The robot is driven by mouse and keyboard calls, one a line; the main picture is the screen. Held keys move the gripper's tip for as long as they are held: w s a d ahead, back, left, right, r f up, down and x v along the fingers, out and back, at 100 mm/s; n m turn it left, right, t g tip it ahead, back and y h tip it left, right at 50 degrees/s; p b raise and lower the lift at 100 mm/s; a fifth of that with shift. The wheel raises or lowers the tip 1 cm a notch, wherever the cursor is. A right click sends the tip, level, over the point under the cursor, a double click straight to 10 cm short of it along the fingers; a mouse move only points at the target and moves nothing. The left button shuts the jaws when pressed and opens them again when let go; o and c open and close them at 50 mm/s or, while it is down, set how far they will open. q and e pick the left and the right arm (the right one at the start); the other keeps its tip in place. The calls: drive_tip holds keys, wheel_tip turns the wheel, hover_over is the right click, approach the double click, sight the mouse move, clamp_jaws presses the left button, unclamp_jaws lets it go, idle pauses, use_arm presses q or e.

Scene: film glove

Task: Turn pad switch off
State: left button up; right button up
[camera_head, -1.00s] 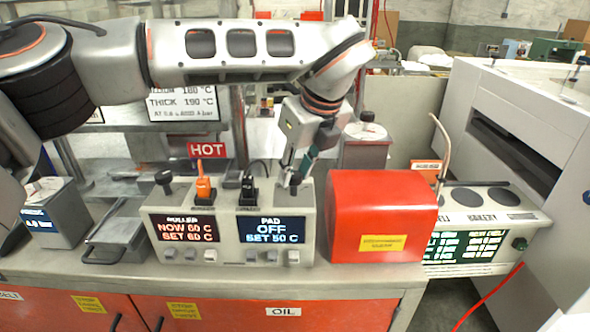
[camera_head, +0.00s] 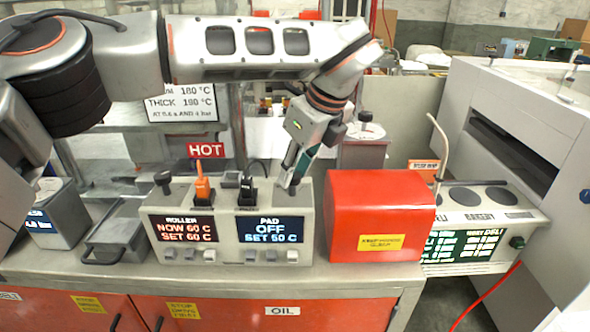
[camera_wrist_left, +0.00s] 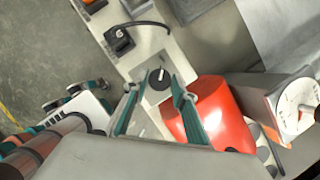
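The grey control box (camera_head: 226,257) has two lit displays. My left gripper (camera_head: 289,181) reaches down over the right end of the box, to the right of the pad switch. In the left wrist view its fingers (camera_wrist_left: 157,93) are apart, with a round black knob (camera_wrist_left: 159,77) between or just beyond them. Contact cannot be told. My right gripper is not in view.
An orange roller switch (camera_head: 203,184) and a black knob (camera_head: 163,183) stand on the box's left part. A red cover (camera_head: 376,215) stands close on the right. A HOT sign (camera_head: 206,150) is behind. A tray (camera_head: 112,235) lies left on the bench.

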use_arm(q)
drive_tip(key=shift+o, duration=0.9)
drive_tip(key=shift+r, duration=0.15)
drive_tip(key=v, duration=0.7)
drive_tip(key=shift+r, duration=0.2)
drive_tip(key=shift+s+f, duration=0.1)
